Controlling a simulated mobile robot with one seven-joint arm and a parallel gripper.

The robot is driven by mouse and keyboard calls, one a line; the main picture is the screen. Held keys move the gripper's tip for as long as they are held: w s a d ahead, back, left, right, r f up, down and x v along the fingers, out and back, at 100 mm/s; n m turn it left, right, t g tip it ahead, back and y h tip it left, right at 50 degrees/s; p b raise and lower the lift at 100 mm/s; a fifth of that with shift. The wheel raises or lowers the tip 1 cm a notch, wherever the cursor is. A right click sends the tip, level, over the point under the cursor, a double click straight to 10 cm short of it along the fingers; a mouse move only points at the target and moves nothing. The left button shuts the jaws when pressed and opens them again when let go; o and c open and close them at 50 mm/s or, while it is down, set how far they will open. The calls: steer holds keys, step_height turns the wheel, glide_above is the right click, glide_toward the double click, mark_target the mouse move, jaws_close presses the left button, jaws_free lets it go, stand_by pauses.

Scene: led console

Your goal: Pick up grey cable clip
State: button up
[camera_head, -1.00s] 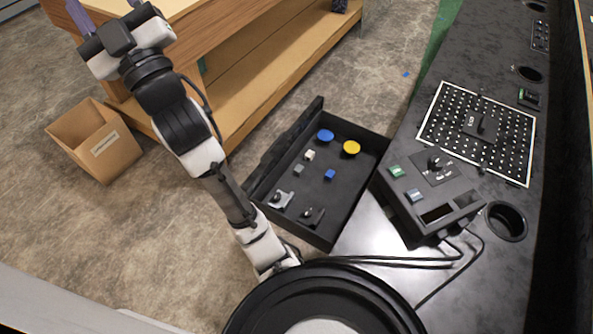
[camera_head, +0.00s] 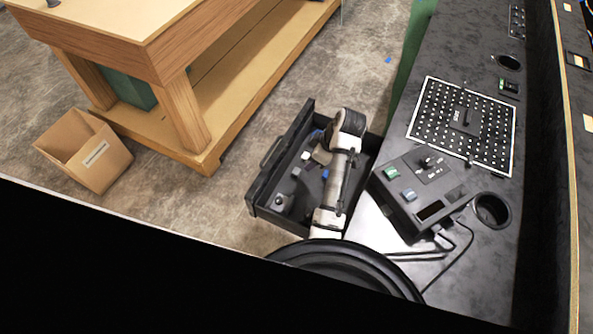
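A small grey block (camera_head: 296,171), which looks like the grey cable clip, lies in the open black drawer (camera_head: 262,195), left of its middle. It is too small to make out its shape. My arm reaches over the drawer from the front, with its upper bend above the drawer's right half. My gripper (camera_head: 319,155) seems to hang at the left of that bend, low over the drawer and up and right of the grey block. Its fingers cannot be made out, so its opening is unclear.
A white piece (camera_head: 305,156) and a blue piece (camera_head: 325,174) lie close by. A silver part (camera_head: 281,203) lies near the drawer's front left. The black console (camera_head: 420,190) stands right of the drawer; a wooden bench (camera_head: 215,130) stands left.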

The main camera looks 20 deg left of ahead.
steer(key=b+x, duration=0.1)
steer(key=x, duration=0.5)
steer(key=shift+a+f, duration=0.15)
steer(key=shift+f, duration=0.1)
steer(key=b+x, duration=0.5)
steer(key=shift+a+f, duration=0.1)
steer(key=shift+a, duration=0.05)
steer(key=c, duration=1)
steer(key=shift+c, duration=0.2)
